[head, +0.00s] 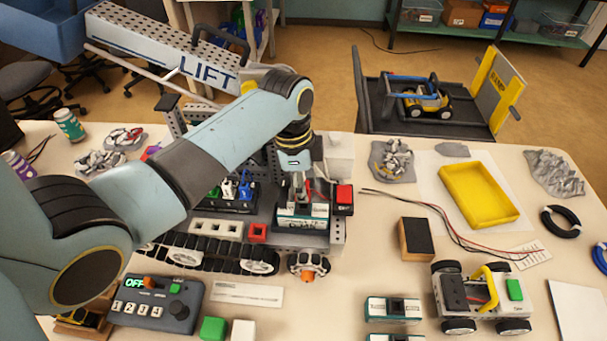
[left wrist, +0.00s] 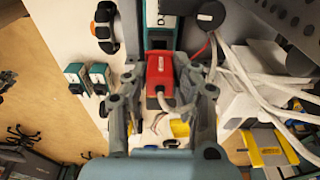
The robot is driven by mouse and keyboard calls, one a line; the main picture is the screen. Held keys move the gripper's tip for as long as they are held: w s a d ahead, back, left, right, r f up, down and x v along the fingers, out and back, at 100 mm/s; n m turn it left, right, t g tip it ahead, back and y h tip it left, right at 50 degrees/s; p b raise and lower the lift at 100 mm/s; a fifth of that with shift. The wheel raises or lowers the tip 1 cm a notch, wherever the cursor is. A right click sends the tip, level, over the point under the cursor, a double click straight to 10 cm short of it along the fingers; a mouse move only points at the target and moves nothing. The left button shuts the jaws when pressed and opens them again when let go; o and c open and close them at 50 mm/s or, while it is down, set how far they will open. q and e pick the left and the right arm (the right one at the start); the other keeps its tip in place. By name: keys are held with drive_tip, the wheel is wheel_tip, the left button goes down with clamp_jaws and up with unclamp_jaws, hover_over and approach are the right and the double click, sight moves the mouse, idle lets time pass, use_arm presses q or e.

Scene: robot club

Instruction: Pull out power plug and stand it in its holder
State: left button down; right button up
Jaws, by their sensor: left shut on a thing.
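The red power plug (left wrist: 159,76) sits between the two fingers of my left gripper (left wrist: 164,82) in the left wrist view, with a pale cable at its near end. Its far end is close to a dark socket on a teal and white block (left wrist: 160,22); I cannot tell whether it is still seated. In the head view my left gripper (head: 298,188) points down above that block (head: 302,216), hiding most of the plug. A small red block with a square opening (head: 257,233), possibly the holder, stands left of it. My right gripper is out of view.
A red-topped black box (head: 343,198) stands close right of the gripper. A control box (head: 152,303) reading OFF is front left. A small wheeled vehicle (head: 482,298), yellow tray (head: 479,192) and loose wires (head: 425,212) lie right. Pale cables (left wrist: 255,85) run beside the gripper.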

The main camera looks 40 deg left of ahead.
use_arm(q)
drive_tip(key=shift+r, duration=0.9)
drive_tip(key=shift+r, duration=0.9)
